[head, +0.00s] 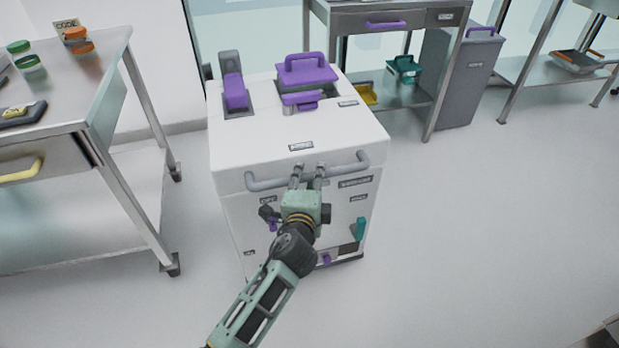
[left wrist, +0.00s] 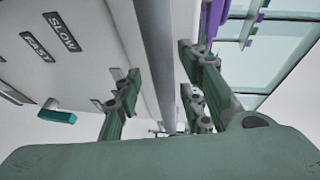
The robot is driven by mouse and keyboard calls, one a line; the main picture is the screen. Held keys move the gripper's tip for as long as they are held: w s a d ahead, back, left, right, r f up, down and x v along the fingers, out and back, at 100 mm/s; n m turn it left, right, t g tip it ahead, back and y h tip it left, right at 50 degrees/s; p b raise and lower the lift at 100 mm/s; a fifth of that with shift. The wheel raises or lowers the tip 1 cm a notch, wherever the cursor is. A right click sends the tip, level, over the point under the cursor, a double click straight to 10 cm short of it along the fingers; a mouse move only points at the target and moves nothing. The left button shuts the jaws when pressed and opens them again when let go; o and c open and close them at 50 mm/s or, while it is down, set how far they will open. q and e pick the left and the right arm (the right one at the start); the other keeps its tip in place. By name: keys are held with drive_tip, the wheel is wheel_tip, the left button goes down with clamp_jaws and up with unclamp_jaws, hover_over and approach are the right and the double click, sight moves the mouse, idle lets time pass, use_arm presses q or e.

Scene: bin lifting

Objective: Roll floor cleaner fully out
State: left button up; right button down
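The floor cleaner is a white, boxy machine (head: 290,133) standing on the floor in the middle of the head view. A grey bar handle (head: 265,183) runs across its upper front edge. My left gripper (head: 308,170) is at the middle of this handle. In the left wrist view the handle (left wrist: 157,45) passes between the spread fingers of my left gripper (left wrist: 160,88). The fingers look open around it, with gaps at the sides. The front panel, with FAST and SLOW labels (left wrist: 48,40), shows at left there. My left arm hides part of the front. My right gripper is not in view.
A metal table (head: 110,75) with jars stands left of the cleaner. Another metal table (head: 385,20) and a grey bin (head: 462,80) stand behind it, to the right. The floor (head: 480,230) in front and to the right is clear.

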use_arm(q)
drive_tip(key=shift+w, duration=0.1)
drive_tip(key=shift+r, duration=0.1)
drive_tip(key=v, duration=1.2)
drive_tip(key=shift+a, duration=0.1)
